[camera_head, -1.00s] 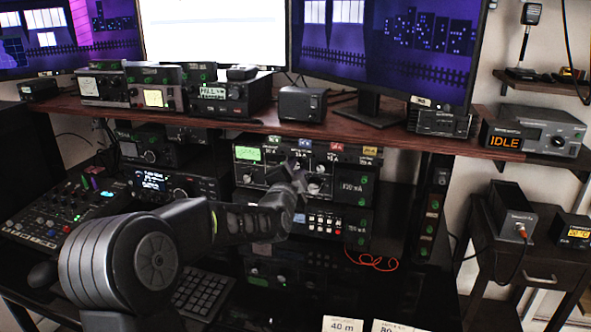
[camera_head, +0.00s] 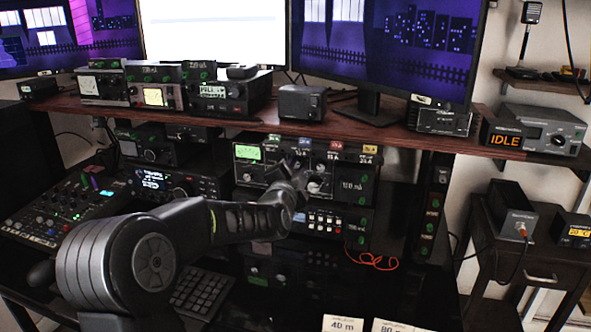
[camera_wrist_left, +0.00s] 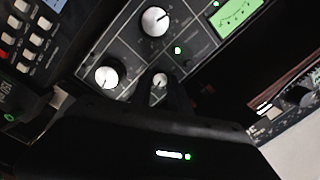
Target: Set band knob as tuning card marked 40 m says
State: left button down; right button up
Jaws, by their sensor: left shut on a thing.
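The tuner (camera_head: 365,160) is a dark panel with a green meter and several coloured tags, under the wooden shelf. My left gripper (camera_head: 298,178) is at its front, covering part of the knobs. In the left wrist view, a small silver-capped knob (camera_wrist_left: 159,80) sits at the fingertips of my left gripper (camera_wrist_left: 167,92), which is shut on it. Its label and pointer are unreadable, so I cannot confirm it is the band knob. A medium knob (camera_wrist_left: 106,76) and a larger knob (camera_wrist_left: 155,20) are beside it. The card marked 40 m (camera_head: 343,324) is cut off at the bottom edge.
A second card (camera_head: 395,326) lies right of the 40 m card. A unit with red and white buttons (camera_head: 325,220) is below the tuner, with a red cable (camera_head: 375,262) at its right. Radios (camera_head: 225,95) stand on the shelf above.

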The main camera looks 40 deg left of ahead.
pick_arm(q)
jog(key=n+b, duration=0.3)
jog(key=n, duration=0.3)
jog(key=shift+f+h, duration=0.1)
jog(key=shift+h, duration=0.2)
jog(key=n+b, duration=0.5)
jog(key=n, duration=0.1)
jog(key=shift+h, duration=0.3)
jog(key=n+b, duration=0.2)
jog(key=n, duration=0.1)
jog(key=shift+a+b, duration=0.1)
jog(key=shift+b, duration=0.25)
jog(key=shift+a+n+h+b, duration=0.1)
jog(key=shift+n+h+b, duration=0.5)
jog(key=shift+n+b, duration=2.1)
jog(key=shift+n+p, duration=0.6)
jog(key=shift+n, duration=0.1)
jog(key=c, duration=1.3)
grip_release()
jog(key=shift+r, duration=0.2)
jog(key=shift+o, duration=0.2)
jog(key=shift+s, duration=0.1)
